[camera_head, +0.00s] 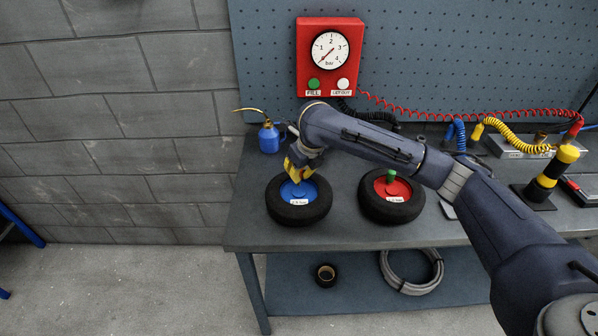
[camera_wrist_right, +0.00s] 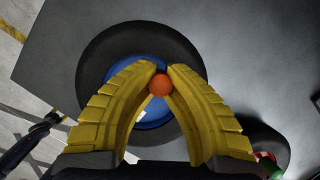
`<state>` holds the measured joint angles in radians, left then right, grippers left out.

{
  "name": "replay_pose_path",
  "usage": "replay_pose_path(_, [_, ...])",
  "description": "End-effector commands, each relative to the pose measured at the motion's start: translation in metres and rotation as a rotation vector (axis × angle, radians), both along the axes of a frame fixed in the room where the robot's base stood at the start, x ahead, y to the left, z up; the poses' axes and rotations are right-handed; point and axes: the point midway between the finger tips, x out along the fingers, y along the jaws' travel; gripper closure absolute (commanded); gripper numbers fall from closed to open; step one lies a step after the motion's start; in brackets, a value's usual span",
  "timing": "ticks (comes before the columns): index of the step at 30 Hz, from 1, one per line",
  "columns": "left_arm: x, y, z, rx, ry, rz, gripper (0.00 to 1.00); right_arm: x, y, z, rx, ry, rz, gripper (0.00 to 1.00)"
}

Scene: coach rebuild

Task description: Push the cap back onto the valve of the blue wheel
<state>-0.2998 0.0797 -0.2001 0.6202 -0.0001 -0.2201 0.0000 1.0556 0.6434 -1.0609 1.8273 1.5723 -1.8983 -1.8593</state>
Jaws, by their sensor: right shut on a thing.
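The blue wheel, a black tyre (camera_head: 283,214) with a blue hub (camera_head: 291,191) and a small white label, lies flat on the bench at the left. My right gripper (camera_head: 297,177) points down over its hub, yellow fingers closed together. In the right wrist view the fingertips (camera_wrist_right: 160,78) are shut on a round orange cap (camera_wrist_right: 160,85), with the blue hub (camera_wrist_right: 153,118) behind it. The fingers and cap hide the valve; I cannot tell whether the cap touches it. My left gripper is not in view.
The red wheel (camera_head: 397,188) with a green cap (camera_head: 391,176) lies just right of the blue one. A blue oil can (camera_head: 269,138) stands behind left. A red gauge box (camera_head: 330,59) hangs on the pegboard. The bench's front left corner is clear.

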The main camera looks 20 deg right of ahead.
Motion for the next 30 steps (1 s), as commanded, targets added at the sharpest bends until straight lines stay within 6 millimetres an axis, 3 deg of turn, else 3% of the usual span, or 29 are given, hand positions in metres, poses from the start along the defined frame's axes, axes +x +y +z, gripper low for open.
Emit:
replay_pose_path(26, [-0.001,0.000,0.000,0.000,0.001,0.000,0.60,0.000,0.000,-0.014,0.000,0.000,-0.001,1.00])
replay_pose_path(27, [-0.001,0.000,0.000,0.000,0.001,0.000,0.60,0.000,0.000,-0.014,0.000,0.000,-0.001,0.89])
replay_pose_path(30, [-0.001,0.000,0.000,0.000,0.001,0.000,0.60,0.000,0.000,-0.014,0.000,0.000,-0.001,0.77])
